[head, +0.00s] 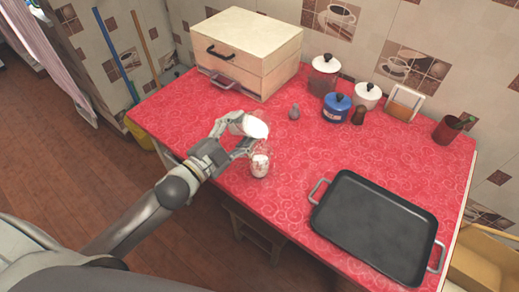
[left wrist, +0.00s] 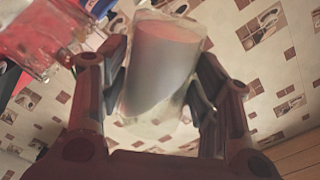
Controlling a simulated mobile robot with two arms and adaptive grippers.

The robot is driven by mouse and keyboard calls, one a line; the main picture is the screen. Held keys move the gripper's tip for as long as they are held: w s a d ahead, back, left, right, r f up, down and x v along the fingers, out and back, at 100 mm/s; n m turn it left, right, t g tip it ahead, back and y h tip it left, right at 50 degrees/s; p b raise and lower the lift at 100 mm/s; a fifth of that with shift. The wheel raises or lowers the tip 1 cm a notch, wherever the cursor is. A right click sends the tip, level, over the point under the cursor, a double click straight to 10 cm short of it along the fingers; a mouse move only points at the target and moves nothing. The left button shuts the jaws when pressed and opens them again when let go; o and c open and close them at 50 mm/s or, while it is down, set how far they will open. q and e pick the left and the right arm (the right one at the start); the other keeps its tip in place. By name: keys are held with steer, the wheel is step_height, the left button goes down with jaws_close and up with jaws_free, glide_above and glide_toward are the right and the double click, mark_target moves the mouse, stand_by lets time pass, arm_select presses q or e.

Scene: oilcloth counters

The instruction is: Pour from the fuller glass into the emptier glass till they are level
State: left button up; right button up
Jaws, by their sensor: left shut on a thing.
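My left gripper (head: 240,137) is shut on a glass of white liquid (head: 254,126) and holds it tilted above the counter. In the left wrist view this held glass (left wrist: 160,75) sits between the two fingers, with its white content slanting inside. The other glass (head: 260,164) stands upright on the red counter, just below the held glass's rim, with white liquid in it. A clear glass (left wrist: 38,52) shows partly at the upper left of the left wrist view. Whether liquid is flowing between them I cannot tell. My right gripper is not in view.
A black roasting tray (head: 375,225) lies on the red counter (head: 300,160) to the right. A wooden bread box (head: 240,50) stands behind. Counter between glass and tray is clear.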

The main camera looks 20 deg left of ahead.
mark_target(230, 133)
arm_select(q)
steer(key=shift+w+a, duration=0.15)
steer(key=shift+m+b, duration=0.3)
stand_by(1.4)
steer(key=shift+a, duration=0.1)
stand_by(0.4)
steer(key=shift+d+f+m, duration=0.1)
steer(key=shift+d+m, duration=0.1)
steer(key=shift+m, duration=0.1)
steer(key=r+n+p, duration=0.1)
steer(key=n+p, duration=0.1)
steer(key=shift+r+p, duration=0.25)
steer(key=shift+p, duration=0.05)
steer(key=shift+f+n, duration=0.6)
steer(key=shift+n, duration=0.2)
steer(key=shift+a+f+n, duration=0.15)
steer(key=shift+f+n, duration=0.2)
steer(key=shift+n, duration=0.15)
steer(key=shift+w+a+f+n+p, duration=0.15)
steer(key=shift+a+f+n+p, duration=0.1)
steer(key=shift+a+f+n, duration=0.25)
steer(key=shift+w+a+f+n+p, duration=0.2)
steer(key=shift+a+n, duration=0.15)
steer(key=shift+n, duration=0.35)
steer(key=shift+a+f+n, duration=0.15)
steer(key=shift+a+n, duration=0.05)
steer(key=shift+n, duration=0.2)
